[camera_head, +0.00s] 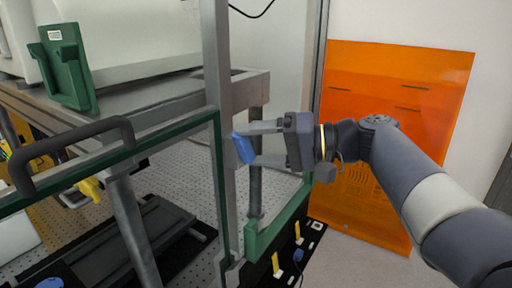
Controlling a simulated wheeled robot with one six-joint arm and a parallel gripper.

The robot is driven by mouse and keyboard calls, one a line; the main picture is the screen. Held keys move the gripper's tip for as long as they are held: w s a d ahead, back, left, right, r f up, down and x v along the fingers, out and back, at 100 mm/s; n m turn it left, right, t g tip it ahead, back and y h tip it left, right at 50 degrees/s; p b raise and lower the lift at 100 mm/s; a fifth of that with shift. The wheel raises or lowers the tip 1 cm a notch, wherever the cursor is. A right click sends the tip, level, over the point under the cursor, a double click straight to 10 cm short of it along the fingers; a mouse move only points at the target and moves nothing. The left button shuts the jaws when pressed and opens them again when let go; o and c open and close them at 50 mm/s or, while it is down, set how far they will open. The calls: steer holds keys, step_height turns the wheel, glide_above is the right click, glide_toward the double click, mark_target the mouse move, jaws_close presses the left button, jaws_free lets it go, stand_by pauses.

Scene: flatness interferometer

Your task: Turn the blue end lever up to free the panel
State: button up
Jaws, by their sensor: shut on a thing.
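The blue end lever (242,148) is on the grey upright post (218,110), near the middle of the view. It is tilted, its upper end leaning left. My gripper (250,145) reaches in from the right with its two pale fingers pointing left, one at the lever's top and one near its lower end. It is shut on the lever. The fingertips partly hide it. A green-edged panel (170,129) with a dark handle (75,150) extends to the left of the post. Its catch behind the lever cannot be made out.
An orange sheet (400,75) leans against the wall behind my arm. A green bracket (275,232) stands below the gripper. A yellow lever (90,189) is at the left, above a perforated table. Small yellow levers (278,266) and a blue knob (298,256) sit at the bottom.

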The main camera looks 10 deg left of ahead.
steer(key=shift+w+d+f+m+g+y, duration=0.15)
steer(key=shift+m+y, duration=0.1)
steer(key=shift+m, duration=0.4)
steer(key=shift+w+r+m+g+y, duration=0.1)
steer(key=shift+w+m+y, duration=0.15)
steer(key=shift+m, duration=0.35)
steer(key=shift+w+d+f+m+g+y, duration=0.1)
steer(key=shift+m+y, duration=0.2)
steer(key=shift+m, duration=0.35)
steer(key=o, duration=1)
steer(key=d+b, duration=0.2)
steer(key=d, duration=0.8)
steer(key=shift+d, duration=0.4)
